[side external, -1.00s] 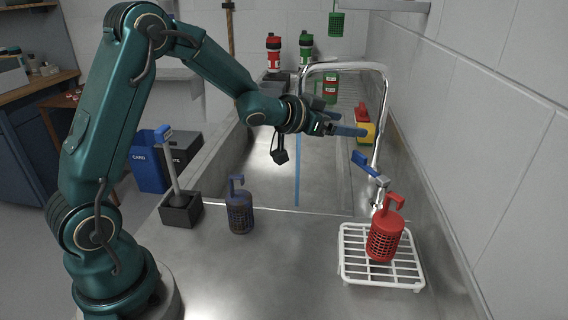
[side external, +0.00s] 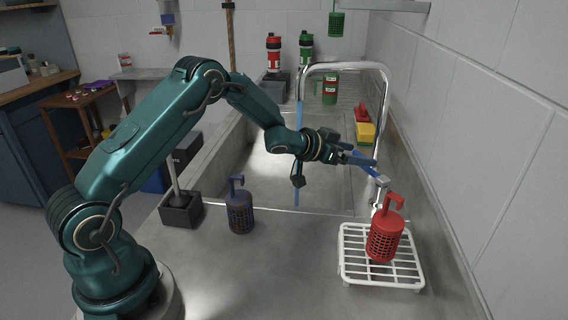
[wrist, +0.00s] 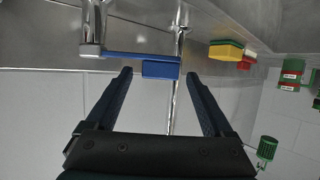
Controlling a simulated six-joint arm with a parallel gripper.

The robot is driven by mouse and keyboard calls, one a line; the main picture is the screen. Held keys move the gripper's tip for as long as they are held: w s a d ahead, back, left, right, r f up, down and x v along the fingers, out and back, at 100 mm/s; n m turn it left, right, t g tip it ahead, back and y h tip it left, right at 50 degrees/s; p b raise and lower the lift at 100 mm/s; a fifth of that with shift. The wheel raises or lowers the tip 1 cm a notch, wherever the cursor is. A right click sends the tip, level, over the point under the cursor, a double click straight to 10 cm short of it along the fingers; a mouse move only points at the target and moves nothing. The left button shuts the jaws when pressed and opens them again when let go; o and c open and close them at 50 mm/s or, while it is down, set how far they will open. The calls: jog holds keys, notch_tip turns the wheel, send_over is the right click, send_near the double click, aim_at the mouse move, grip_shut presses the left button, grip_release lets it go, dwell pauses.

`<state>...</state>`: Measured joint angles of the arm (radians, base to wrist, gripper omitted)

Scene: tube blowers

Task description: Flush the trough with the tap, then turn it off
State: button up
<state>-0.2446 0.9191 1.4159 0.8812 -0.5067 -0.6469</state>
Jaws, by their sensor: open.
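The chrome tap (side external: 386,105) arches over the steel trough (side external: 262,172). A thin blue stream of water (side external: 297,196) falls from its spout into the trough, partly hidden behind my arm. The tap's blue lever (side external: 373,171) is at the base of the tap. My gripper (side external: 362,160) is open and at the lever. In the wrist view, the lever's blue end block (wrist: 161,70) shows between the two dark blue fingertips (wrist: 158,76), with a gap on each side. I cannot tell whether a finger touches it.
A white rack (side external: 381,272) with a red perforated basket (side external: 385,232) stands just in front of the tap. A dark blue basket (side external: 239,208) and a brush in a black holder (side external: 181,209) stand on the near counter. Yellow and red items (side external: 365,127) lie behind the tap.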

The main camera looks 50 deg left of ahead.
jog(key=shift+w+f, duration=0.1)
jog(key=shift+w, duration=0.05)
grip_shut()
jog(key=shift+s+y, duration=0.2)
jog(key=shift+y, duration=0.1)
jog(key=s+d+n+g+y, duration=0.3)
jog(key=s+n+y, duration=0.3)
jog(key=n+y, duration=0.5)
jog(key=shift+s+d+g, duration=0.2)
jog(key=shift+d+g, duration=0.15)
jog(key=shift+g, duration=0.05)
dwell(0.6)
jog(key=shift+y, duration=0.3)
